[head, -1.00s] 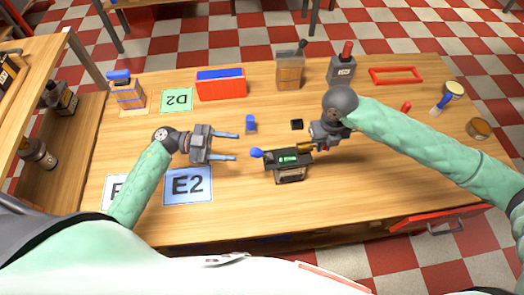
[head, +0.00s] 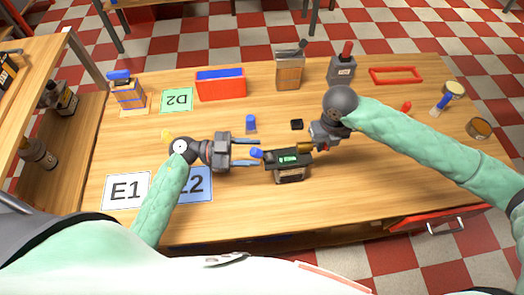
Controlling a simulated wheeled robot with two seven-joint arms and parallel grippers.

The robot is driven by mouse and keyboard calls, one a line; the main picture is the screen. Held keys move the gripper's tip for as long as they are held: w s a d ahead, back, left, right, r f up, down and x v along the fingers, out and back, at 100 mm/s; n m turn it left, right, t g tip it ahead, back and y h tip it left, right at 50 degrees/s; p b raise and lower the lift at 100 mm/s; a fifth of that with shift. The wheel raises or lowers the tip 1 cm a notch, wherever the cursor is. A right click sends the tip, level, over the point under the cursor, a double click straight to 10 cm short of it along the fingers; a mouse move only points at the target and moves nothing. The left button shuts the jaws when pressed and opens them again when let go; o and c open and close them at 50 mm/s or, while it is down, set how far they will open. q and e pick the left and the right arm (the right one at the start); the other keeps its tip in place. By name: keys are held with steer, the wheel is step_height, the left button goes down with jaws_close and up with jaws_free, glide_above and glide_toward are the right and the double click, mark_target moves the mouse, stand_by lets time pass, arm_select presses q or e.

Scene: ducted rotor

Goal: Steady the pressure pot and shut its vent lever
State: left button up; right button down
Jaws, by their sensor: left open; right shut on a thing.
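The dark box with a green display, which I take as the pressure pot (head: 290,172), stands upright at the middle of the table. A blue-tipped lever (head: 257,153) sticks out from its left side. My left gripper (head: 259,152) is open, its two fingers pointing right, with the blue tip between or just below the fingertips; I cannot tell if they touch. My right gripper (head: 309,146) is shut on the pot's brass-coloured handle at its upper right, and it partly hides that handle.
A small blue piece (head: 250,124) and a small black block (head: 296,124) lie just behind. A red bin (head: 220,86), a wooden box with a dark lever (head: 289,72) and a red-knobbed dark box (head: 341,69) stand at the back.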

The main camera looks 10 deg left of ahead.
mark_target(262, 152)
arm_select(q)
steer(key=shift+w+d, duration=0.15)
steer(key=shift+d, duration=0.7)
steer(key=shift+w+d, duration=0.15)
steer(key=shift+d, duration=0.7)
jaws_close()
